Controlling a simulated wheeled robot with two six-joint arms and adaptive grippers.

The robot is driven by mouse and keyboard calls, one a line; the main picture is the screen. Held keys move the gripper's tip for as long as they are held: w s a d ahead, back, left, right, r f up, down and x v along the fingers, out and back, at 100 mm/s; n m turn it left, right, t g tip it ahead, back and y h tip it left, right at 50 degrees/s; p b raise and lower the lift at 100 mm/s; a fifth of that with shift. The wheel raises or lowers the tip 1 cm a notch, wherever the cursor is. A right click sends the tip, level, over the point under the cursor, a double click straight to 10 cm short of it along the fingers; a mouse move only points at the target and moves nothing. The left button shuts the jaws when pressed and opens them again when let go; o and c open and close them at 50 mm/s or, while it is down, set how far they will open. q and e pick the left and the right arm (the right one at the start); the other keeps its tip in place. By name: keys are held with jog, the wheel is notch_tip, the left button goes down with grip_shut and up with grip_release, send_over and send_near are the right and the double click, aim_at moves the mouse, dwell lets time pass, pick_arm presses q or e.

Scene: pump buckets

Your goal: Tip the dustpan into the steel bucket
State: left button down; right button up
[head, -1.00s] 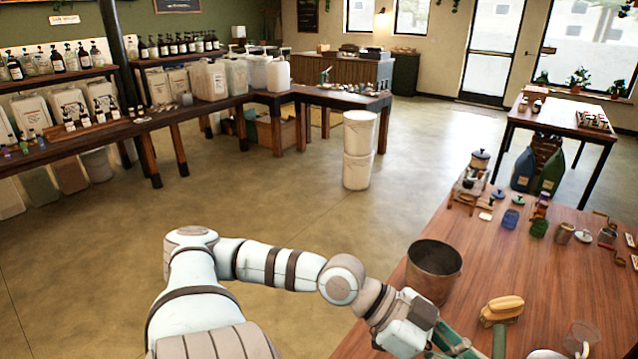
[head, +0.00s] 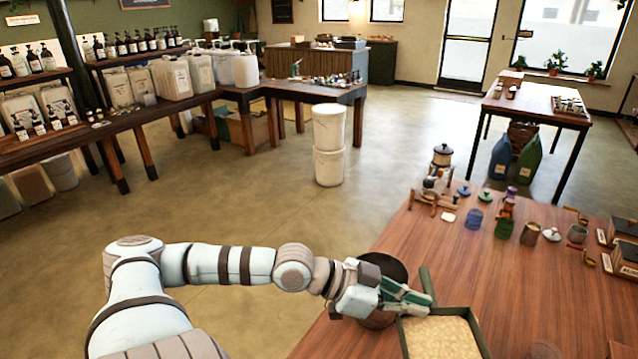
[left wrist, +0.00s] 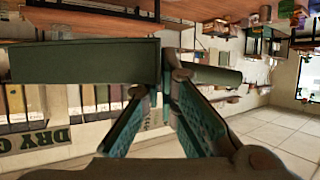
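My left gripper (head: 424,300) is shut on the green handle (head: 426,282) of the dustpan. The dustpan (head: 468,312) is a green, shallow pan with a pale yellow, grainy load showing inside. It is held above the wooden table, to the right of the steel bucket. The steel bucket (head: 374,262) stands at the table's left edge, partly hidden behind my left gripper and wrist. In the left wrist view the teal fingers (left wrist: 168,80) close on the handle, and the pan (left wrist: 80,61) extends to the left. My right gripper is not in view.
The wooden table (head: 530,290) has free room right of the dustpan. Jars and small cups (head: 503,227) line its far side, with a pump-like item (head: 437,180) at the far left corner. Dark boxes (head: 624,255) stand at the right. White buckets (head: 329,145) are stacked on the floor.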

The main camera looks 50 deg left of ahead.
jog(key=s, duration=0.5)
pick_arm(q)
jog(key=w+a+f+n+t+y, duration=0.1)
jog(key=a+f+n+y, duration=0.25)
jog(key=a, duration=0.85)
jog(key=a+f+n+t+y, duration=0.1)
jog(key=a+f+n+y, duration=0.3)
jog(key=a, duration=0.8)
jog(key=w+a+f+n+y, duration=0.1)
jog(key=a+f+n+y, duration=0.3)
jog(key=a, duration=0.8)
pick_arm(e)
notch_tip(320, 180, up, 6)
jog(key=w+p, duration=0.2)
jog(key=p, duration=0.4)
pick_arm(q)
jog(key=w+d+r+m+t+y+b, duration=0.1)
jog(key=w+d+r+m+y+b, duration=0.1)
jog(key=d+m, duration=0.4)
jog(key=w+d+r+m+t+y+b, duration=0.1)
jog(key=w+d+r+m+y+b, duration=0.2)
jog(key=d+m, duration=0.4)
jog(key=w+d+r+m+t+y+b, duration=0.1)
jog(key=d+r+m+y+b, duration=0.3)
jog(key=d, duration=0.6)
jog(key=shift+w+m+y+b, duration=0.35)
jog(key=shift+w+m+b, duration=0.5)
jog(key=shift+m, duration=0.4)
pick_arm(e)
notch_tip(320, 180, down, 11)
